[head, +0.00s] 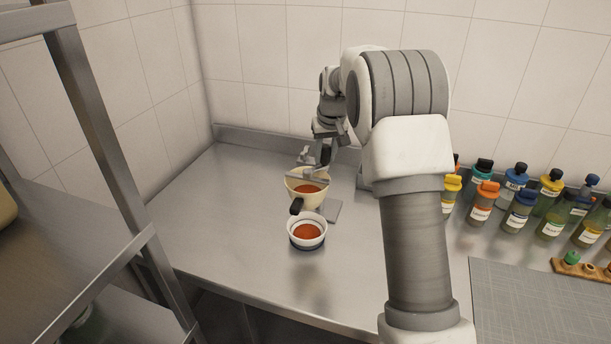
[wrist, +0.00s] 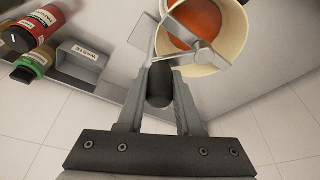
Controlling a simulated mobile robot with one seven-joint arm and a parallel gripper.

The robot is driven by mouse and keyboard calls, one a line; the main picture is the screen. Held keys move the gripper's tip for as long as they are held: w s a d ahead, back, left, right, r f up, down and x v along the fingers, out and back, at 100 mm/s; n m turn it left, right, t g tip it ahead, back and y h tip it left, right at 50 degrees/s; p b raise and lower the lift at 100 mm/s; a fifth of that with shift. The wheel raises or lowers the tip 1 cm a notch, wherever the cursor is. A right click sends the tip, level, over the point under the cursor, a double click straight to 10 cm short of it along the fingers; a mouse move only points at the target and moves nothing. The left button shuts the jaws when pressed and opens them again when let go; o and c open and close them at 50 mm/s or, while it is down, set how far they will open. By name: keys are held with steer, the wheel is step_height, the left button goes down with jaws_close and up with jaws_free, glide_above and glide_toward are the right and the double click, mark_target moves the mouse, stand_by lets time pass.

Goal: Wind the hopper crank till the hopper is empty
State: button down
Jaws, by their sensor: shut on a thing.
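The hopper (head: 306,198) is a cream bowl on a metal stand on the steel counter, with orange-red contents inside; it also shows in the wrist view (wrist: 232,48). The metal crank (wrist: 200,50) lies across the hopper's mouth, with a black knob (wrist: 160,86) at its end. My gripper (wrist: 161,78) is shut on this knob, one finger on each side. In the head view my gripper (head: 318,160) is just above the hopper's back rim, small and partly hidden. A white bowl (head: 307,243) with a dark band stands in front of the hopper and holds orange-red contents.
Several labelled bottles (head: 515,190) stand at the right, behind a grey cutting mat (head: 550,305). A box marked WASTE (wrist: 82,60) is near the hopper, beside a red bottle (wrist: 38,28). A metal shelf post (head: 100,130) rises at the left. The counter left of the hopper is clear.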

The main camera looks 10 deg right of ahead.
steer(key=shift+s+a+f, duration=0.15)
steer(key=shift+s+a, duration=0.1)
steer(key=shift+s, duration=0.35)
steer(key=shift+s+b, duration=0.65)
steer(key=shift+b, duration=0.05)
steer(key=shift+s+a+b, duration=0.15)
steer(key=shift+s+b, duration=0.2)
steer(key=shift+s, duration=0.15)
